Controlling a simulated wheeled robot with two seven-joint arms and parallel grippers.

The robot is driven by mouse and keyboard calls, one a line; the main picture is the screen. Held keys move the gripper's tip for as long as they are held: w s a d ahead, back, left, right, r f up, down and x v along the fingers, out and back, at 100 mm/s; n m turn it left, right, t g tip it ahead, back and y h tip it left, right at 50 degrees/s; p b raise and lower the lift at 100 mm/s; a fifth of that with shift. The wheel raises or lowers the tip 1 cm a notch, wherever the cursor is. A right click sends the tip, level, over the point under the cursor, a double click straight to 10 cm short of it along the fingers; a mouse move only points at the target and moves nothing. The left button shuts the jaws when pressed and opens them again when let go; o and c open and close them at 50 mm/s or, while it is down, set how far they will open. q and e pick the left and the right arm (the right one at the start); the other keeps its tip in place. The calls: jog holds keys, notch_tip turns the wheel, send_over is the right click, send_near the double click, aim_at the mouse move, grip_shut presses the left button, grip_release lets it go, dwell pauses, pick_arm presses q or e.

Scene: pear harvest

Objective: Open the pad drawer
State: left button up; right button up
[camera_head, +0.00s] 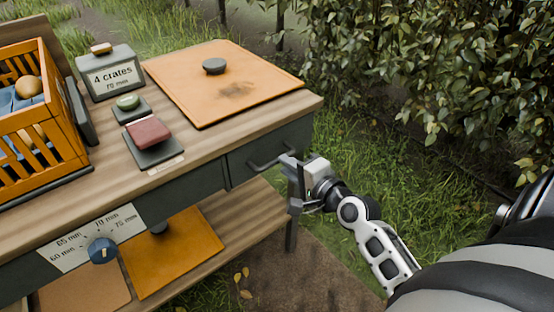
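The pad drawer (240,172) is a dark green drawer front under the right end of the wooden bench top. It looks shut, with its front level with the bench's front face. Its grey bar handle (264,165) sticks out from the front. My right gripper (292,176) is at the right end of this handle, with its fingers overlapping it in the view. Whether the fingers close on the bar or only stand beside it cannot be told. My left gripper is not in view.
A blue dial (102,251) is on the front. Grass lies right of the bench, with a hedge (420,70) behind.

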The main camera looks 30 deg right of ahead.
jog(key=shift+x, duration=2.35)
grip_shut()
jog(key=shift+a, duration=0.1)
